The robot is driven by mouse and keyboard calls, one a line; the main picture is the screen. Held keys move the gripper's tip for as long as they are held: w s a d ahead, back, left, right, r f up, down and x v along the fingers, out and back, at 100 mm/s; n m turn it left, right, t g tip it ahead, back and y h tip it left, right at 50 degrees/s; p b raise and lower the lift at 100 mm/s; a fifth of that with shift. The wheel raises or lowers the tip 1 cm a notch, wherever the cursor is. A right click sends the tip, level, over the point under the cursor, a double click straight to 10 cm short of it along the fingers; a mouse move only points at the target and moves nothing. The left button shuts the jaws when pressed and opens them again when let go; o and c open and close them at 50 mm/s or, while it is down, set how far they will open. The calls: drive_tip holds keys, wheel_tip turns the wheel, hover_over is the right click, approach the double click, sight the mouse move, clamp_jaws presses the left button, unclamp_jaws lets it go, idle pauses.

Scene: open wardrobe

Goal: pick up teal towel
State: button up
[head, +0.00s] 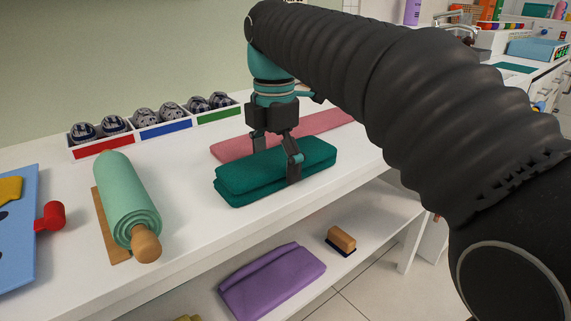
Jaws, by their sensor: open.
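The teal towel (245,183) lies folded on the white upper shelf in the head view, near the front edge. My gripper (276,168) points down over it. The jaws are open, one finger at the towel's front side and the other toward its back side. The tip of the back finger is hidden behind the towel. I cannot tell whether the fingers touch the cloth. The towel looks flat and at rest on the shelf.
A pink towel (325,121) lies just behind the teal one. A green roll (122,190) on a wooden board and a blue board (18,235) with a red knob are at left. Divided boxes (165,132) line the back. A purple towel (272,281) and a brush (341,239) lie below.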

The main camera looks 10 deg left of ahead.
drive_tip(key=shift+f, duration=0.3)
drive_tip(key=c, duration=0.6)
drive_tip(key=shift+r+p, duration=2.2)
drive_tip(key=shift+r, duration=1.3)
